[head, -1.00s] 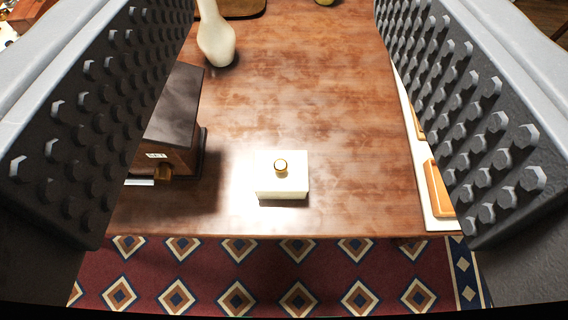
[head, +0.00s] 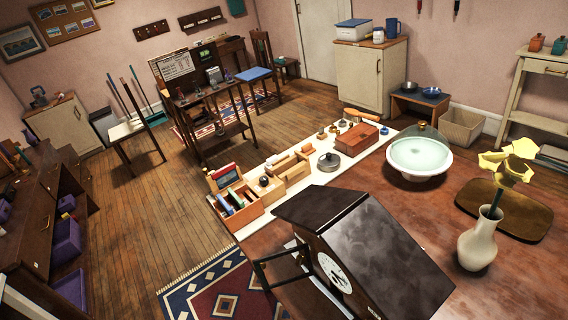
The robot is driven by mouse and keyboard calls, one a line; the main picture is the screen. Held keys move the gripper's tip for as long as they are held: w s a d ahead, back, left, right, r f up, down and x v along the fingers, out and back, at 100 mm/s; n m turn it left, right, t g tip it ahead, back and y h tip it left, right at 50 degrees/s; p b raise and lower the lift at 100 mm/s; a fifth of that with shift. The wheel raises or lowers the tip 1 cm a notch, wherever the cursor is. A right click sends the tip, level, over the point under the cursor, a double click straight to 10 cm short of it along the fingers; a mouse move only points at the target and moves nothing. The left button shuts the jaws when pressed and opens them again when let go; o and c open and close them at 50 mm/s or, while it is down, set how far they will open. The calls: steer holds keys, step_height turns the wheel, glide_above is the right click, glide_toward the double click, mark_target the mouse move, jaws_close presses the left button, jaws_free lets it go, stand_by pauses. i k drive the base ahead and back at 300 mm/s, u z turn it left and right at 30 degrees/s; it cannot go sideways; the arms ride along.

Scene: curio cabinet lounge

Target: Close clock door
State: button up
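The clock (head: 375,245) is a dark, roof-topped wooden case on the table, at the lower middle of the head view. Its white dial (head: 335,272) faces toward the lower left and shows at a steep slant. The clock door (head: 268,259) is a thin dark frame standing open, swung out from the front of the case to the left. Its lower part is hard to make out. My gripper is not in view, so its distance from the door cannot be told.
A cream vase (head: 479,244) with a yellow flower stands right of the clock. Behind the clock are a glass-domed white bowl (head: 419,158) and a white mat with a wooden organizer (head: 236,204). Open wooden floor (head: 170,225) lies to the left.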

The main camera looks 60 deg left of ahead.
mark_target(259, 264)
steer(key=z, duration=3.2)
steer(key=k, duration=2.9)
steer(key=u, duration=1.7)
